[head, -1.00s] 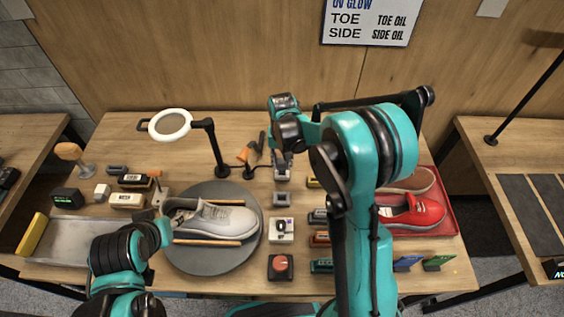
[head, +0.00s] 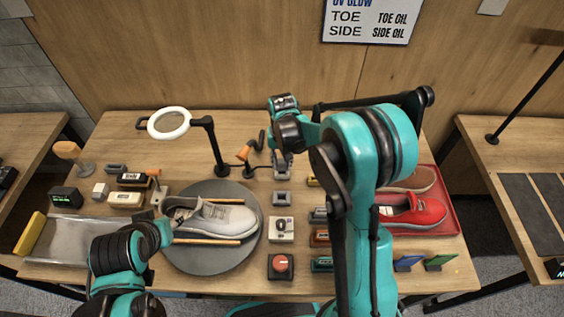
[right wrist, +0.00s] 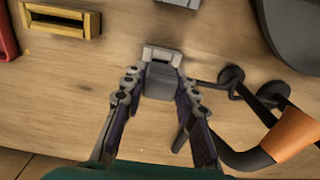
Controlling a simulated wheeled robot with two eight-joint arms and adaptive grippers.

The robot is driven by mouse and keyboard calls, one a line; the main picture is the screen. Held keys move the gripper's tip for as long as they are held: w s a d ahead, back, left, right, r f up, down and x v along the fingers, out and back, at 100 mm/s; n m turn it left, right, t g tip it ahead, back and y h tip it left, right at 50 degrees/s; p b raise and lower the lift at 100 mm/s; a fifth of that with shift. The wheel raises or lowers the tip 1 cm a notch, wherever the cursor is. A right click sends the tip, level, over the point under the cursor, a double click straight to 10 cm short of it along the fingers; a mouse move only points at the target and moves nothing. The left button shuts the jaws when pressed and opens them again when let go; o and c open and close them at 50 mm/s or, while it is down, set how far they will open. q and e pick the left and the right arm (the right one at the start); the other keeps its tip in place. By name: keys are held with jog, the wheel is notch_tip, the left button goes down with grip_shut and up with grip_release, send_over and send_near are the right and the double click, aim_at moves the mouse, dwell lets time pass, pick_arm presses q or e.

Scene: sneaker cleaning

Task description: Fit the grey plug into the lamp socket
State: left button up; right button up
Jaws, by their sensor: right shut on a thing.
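My right gripper (right wrist: 160,97) is shut on the grey plug (right wrist: 160,82), a small block between its fingertips. In the right wrist view the plug's front end is at the pale lamp socket (right wrist: 162,55), which has a dark slot. They look lined up and very close; I cannot tell whether the plug is inside. In the head view my right gripper (head: 282,160) is over the table behind the small grey blocks, partly hidden by my arm. The desk lamp with an orange shade (head: 243,153) stands just left of it.
A grey shoe (head: 212,218) lies on a round turntable (head: 205,262). A ring magnifier (head: 168,123) stands behind it. A red shoe (head: 415,212) sits in a red tray (head: 449,220) at right. The lamp's orange shade (right wrist: 292,135) is close beside my right fingers.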

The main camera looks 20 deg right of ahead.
aim_at(282, 161)
jog(key=shift+f+b, duration=0.65)
jog(key=shift+f, duration=0.25)
jog(key=o, duration=1.2)
jog(key=shift+c, duration=0.2)
notch_tip(282, 161, up, 12)
